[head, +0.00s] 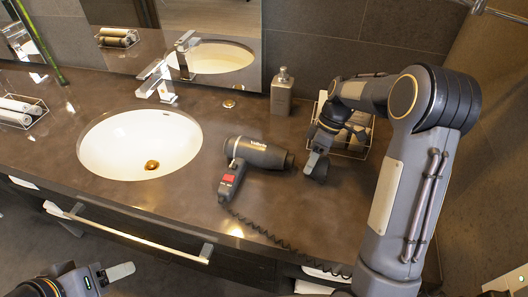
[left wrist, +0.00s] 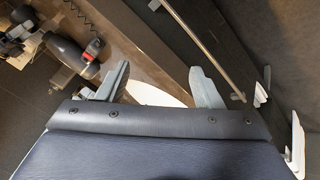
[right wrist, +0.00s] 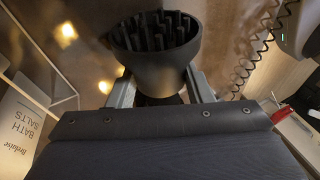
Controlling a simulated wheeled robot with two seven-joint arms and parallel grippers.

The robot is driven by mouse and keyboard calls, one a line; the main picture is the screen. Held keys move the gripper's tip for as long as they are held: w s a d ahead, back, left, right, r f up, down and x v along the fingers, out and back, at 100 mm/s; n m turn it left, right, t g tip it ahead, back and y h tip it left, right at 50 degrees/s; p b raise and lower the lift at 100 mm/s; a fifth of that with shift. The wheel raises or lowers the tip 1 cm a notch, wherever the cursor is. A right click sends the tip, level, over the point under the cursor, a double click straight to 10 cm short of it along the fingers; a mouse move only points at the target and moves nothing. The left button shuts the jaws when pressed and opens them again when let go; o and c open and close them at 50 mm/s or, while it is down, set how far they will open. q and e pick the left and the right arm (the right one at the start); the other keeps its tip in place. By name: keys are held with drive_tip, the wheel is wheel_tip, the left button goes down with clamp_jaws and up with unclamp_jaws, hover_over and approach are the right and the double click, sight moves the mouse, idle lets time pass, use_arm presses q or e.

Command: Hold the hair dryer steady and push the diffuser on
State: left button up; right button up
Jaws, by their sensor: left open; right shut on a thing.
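The dark grey hair dryer (head: 264,153) lies on the counter right of the sink, its barrel pointing right. Its handle, with a red switch panel (head: 229,178), points toward the front edge. The dryer also shows at upper left in the left wrist view (left wrist: 68,52). My right gripper (head: 313,158) is shut on the black diffuser (head: 319,170), just right of the barrel's end and apart from it. In the right wrist view the diffuser's pronged cup (right wrist: 155,60) stands between the fingers. My left gripper (head: 118,274) is open and empty, low at the left, away from the dryer.
A coiled cord (head: 262,232) runs from the handle along the counter's front edge. A soap dispenser (head: 281,92) and wire basket (head: 352,142) stand behind my right gripper. The sink (head: 125,140) is left of the dryer. A towel rail (head: 130,234) runs along the cabinet front.

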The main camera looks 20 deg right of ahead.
use_arm(q)
drive_tip(key=w+d+r+m+g, duration=0.2)
drive_tip(key=w+r+m, duration=0.15)
drive_tip(key=w, duration=0.45)
drive_tip(key=m+g+y, duration=0.4)
drive_tip(key=m, duration=0.1)
hover_over(227, 183)
wheel_tip(227, 183, down, 4)
wheel_tip(227, 183, down, 11)
drive_tip(key=shift+f, duration=0.2)
clamp_jaws()
